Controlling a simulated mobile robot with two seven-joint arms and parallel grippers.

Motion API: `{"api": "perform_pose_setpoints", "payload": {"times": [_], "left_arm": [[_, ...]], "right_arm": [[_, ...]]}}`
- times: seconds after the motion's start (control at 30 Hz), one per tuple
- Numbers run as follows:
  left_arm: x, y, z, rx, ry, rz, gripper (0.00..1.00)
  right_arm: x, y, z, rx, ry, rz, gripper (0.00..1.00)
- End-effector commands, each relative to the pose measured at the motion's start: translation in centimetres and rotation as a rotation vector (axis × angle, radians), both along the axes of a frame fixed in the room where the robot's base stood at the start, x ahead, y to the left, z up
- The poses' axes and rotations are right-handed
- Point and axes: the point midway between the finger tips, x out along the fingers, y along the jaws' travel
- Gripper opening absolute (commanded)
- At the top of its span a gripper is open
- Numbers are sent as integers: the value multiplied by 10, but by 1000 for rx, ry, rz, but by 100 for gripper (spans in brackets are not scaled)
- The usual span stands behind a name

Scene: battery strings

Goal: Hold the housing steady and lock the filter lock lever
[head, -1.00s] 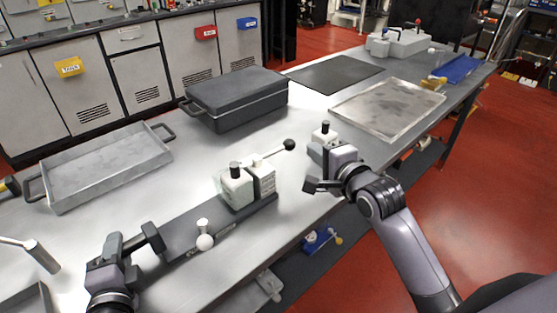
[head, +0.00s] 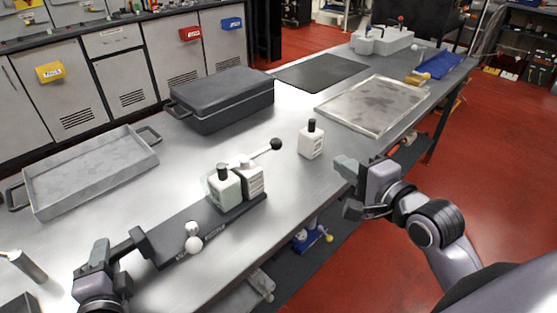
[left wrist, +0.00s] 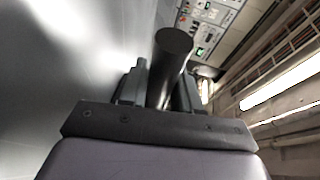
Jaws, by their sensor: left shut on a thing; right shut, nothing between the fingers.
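The housing is a dark base plate (head: 180,236) with two pale blocks (head: 238,183), one dark-capped, near its far end. A lever with a black ball knob (head: 275,144) reaches from the blocks towards the back right. A white ball knob (head: 193,244) stands on the base. My left gripper (head: 122,247) is shut on the dark handle (head: 140,240) at the near-left end. The left wrist view shows a dark round bar (left wrist: 170,65) between its fingers. My right gripper (head: 346,188) is shut and empty near the table's front edge, well right of the lever knob.
A white bottle (head: 311,142) with a black cap stands between the lever knob and my right gripper. A dark case (head: 222,100) is behind, with a grey tray (head: 90,175) at the left and a shallow metal tray (head: 375,105) at the right.

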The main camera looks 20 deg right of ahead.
Motion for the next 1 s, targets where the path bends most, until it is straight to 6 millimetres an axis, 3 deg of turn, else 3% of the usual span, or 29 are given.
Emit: {"api": "perform_pose_setpoints", "payload": {"times": [0.03,0.07,0.13,0.53,1.0], "left_arm": [[-2,3,-10,7,22,8,0],[-2,3,-10,7,22,8,38],[-2,3,-9,6,21,8,61],[-6,1,-4,3,10,3,62],[-65,-1,5,3,14,4,62]], "right_arm": [[0,0,-1,0,0,0,0],[0,0,-1,0,0,0,0],[0,0,-1,0,0,0,0],[0,0,0,0,-1,0,0],[0,0,0,0,-1,0,0]]}}
